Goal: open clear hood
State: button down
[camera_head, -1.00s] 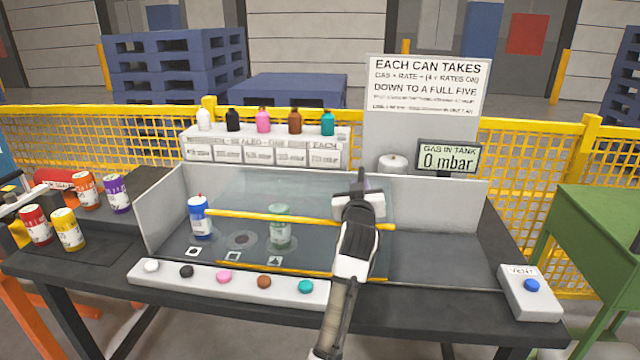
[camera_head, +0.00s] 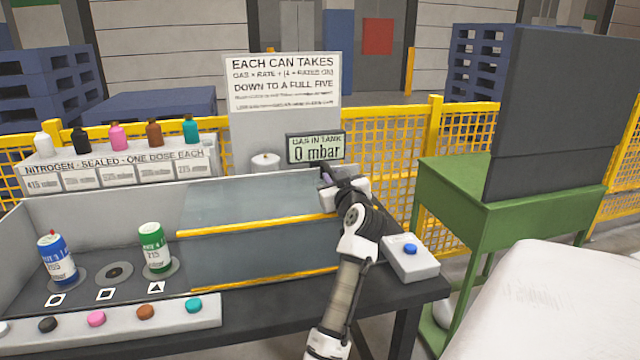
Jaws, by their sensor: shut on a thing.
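The clear hood (camera_head: 265,250) is a see-through panel with yellow bars along its edges. It sits over the right part of the grey bench tray. The blue can (camera_head: 57,258) and the green can (camera_head: 154,248) stand uncovered to its left, with an empty round seat (camera_head: 114,272) between them. My gripper (camera_head: 332,182) is at the hood's right end, by the end of the upper yellow bar, and is shut on the hood. My wrist hides the exact contact.
A gas display (camera_head: 316,149) reading 0 mbar stands just behind my gripper. A vent box with a blue button (camera_head: 410,250) is close to the right of my arm. A green table (camera_head: 500,205) with a dark panel stands farther right. Colored buttons (camera_head: 97,319) line the front.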

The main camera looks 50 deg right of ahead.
dwell(0.3)
jog(key=c, duration=1.4)
grip_release()
jog(key=shift+o, duration=0.2)
jog(key=shift+s, duration=0.1)
jog(key=b+v, duration=0.3)
jog(key=v, duration=1)
jog(key=shift+s+a, duration=0.2)
jog(key=shift+s, duration=0.05)
